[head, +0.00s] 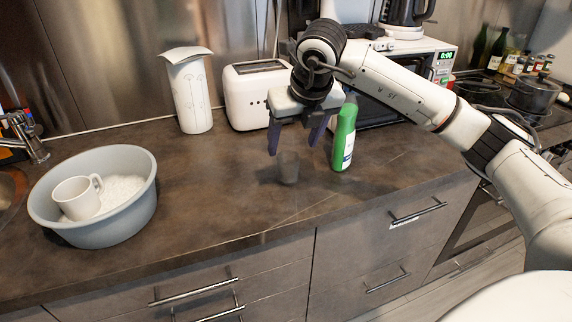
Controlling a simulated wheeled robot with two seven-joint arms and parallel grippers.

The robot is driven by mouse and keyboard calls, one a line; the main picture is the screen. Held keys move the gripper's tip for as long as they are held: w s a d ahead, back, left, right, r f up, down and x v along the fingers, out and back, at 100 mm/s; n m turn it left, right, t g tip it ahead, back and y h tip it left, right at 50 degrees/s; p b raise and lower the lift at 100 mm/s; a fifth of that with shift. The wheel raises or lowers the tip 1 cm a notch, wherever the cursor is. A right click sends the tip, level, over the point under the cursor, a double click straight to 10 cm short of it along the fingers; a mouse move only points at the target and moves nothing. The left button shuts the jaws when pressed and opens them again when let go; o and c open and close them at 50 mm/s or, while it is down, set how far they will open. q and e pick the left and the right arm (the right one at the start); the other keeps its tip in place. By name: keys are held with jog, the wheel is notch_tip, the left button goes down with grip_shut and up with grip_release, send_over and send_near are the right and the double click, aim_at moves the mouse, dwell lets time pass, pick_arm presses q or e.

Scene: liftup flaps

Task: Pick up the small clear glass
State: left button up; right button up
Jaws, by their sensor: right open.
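The small clear glass (288,168) stands upright on the dark countertop, near the middle of the head view. My right gripper (294,147) reaches in from the right and points down above the glass. Its two dark fingers are open, spread to the left and right of the glass's top, and nothing is held between them. I cannot tell whether a finger touches the glass. My left gripper is not in view.
A green bottle (344,138) stands just right of the right finger. A white toaster (250,97) and a white paper-towel holder (188,95) stand behind. A grey basin (142,205) with a white mug (77,199) is at left. The countertop (215,195) between basin and glass is clear.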

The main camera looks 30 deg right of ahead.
aim_at(289, 158)
jog(key=x, duration=0.3)
jog(key=shift+f, duration=0.15)
jog(key=shift+p+x, duration=0.55)
jog(key=shift+x, duration=2.1)
jog(key=shift+w+d, duration=0.1)
jog(key=c, duration=1.2)
jog(key=shift+o, duration=0.2)
jog(key=r, duration=1)
jog(key=shift+w+a+r, duration=0.1)
jog(key=shift+a+r, duration=0.05)
jog(key=shift+a, duration=0.1)
jog(key=w+a+r+p, duration=0.1)
jog(key=w+a, duration=0.2)
jog(key=a, duration=0.8)
jog(key=w+a+r+p, duration=0.2)
jog(key=w+a, duration=0.2)
jog(key=a, duration=0.7)
jog(key=w+a+r+p, duration=0.1)
jog(key=w+a+r, duration=0.1)
jog(key=a, duration=1)
jog(key=shift+w+p, duration=0.4)
jog(key=shift+w, duration=0.5)
jog(key=shift+a, duration=0.1)
